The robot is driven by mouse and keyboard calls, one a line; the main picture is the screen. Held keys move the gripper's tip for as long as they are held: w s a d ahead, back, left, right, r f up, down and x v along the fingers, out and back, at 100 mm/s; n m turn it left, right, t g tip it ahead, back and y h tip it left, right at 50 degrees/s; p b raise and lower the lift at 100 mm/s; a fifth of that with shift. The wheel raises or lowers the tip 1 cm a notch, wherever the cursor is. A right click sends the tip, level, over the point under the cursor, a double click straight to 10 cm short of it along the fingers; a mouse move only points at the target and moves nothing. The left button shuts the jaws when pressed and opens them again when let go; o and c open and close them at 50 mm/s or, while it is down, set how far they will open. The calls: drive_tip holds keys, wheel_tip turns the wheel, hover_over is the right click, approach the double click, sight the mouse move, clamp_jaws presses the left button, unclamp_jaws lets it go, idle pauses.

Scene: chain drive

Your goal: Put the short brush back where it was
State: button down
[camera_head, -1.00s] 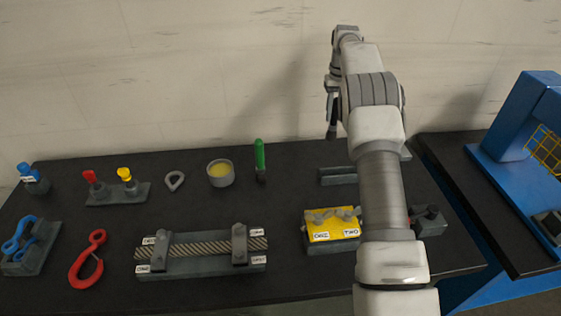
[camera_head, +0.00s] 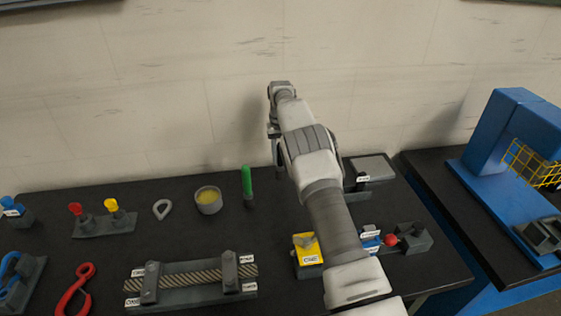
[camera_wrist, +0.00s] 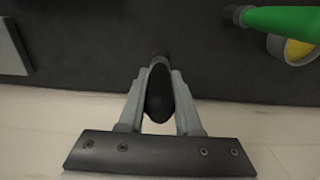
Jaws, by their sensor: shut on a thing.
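My gripper (camera_wrist: 158,92) is shut on a dark, rounded handle (camera_wrist: 159,95), seen nearly end-on in the wrist view. I take it to be the short brush; its bristles are not clear. In the head view my gripper is small and partly hidden by my arm, above the back edge of the black table. A brush-like tool with a green handle (camera_head: 247,180) stands at the back of the table, left of my gripper. Its green handle also shows in the wrist view (camera_wrist: 282,18).
A tin with yellow contents (camera_head: 208,200) stands left of the green handle. A yellow block (camera_head: 307,250) and a grey-topped block (camera_head: 372,168) are near my arm. Bare table lies between.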

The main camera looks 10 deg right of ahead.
sight(281, 162)
drive_tip(key=shift+f, duration=1.6)
drive_tip(key=c, duration=0.6)
unclamp_jaws()
